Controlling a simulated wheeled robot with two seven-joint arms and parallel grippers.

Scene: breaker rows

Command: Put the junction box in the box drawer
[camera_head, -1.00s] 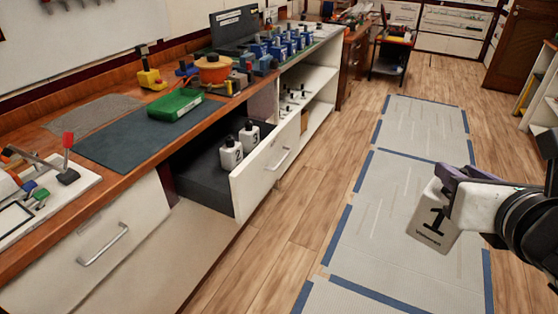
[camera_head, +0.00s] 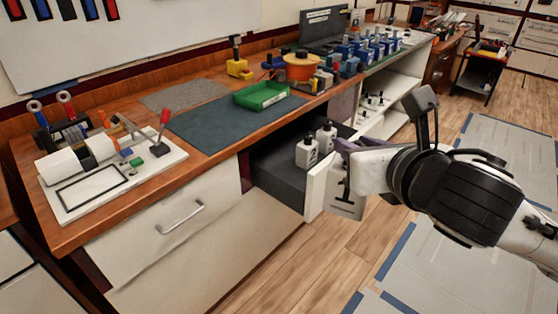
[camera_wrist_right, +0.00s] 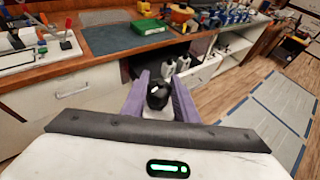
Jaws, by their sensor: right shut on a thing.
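The junction box (camera_head: 346,198) is a white block marked 1, with a black knob that shows in the right wrist view (camera_wrist_right: 158,94). My right gripper (camera_head: 352,158) is shut on it, with a purple finger on each side of the knob (camera_wrist_right: 160,97). The box hangs upright or nearly so, in front of the drawer's front panel in the head view. The box drawer (camera_head: 276,178) is pulled open, dark inside with a white front (camera_head: 315,188). My gripper and the held box hide part of that front. My left gripper is not in view.
Two similar white boxes, one nearer (camera_head: 307,153) and one farther (camera_head: 326,139), stand in the drawer. The near part of the drawer floor is bare. A green tray (camera_head: 262,96) and a dark mat (camera_head: 228,121) lie on the bench above. A closed drawer (camera_head: 165,225) is at left.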

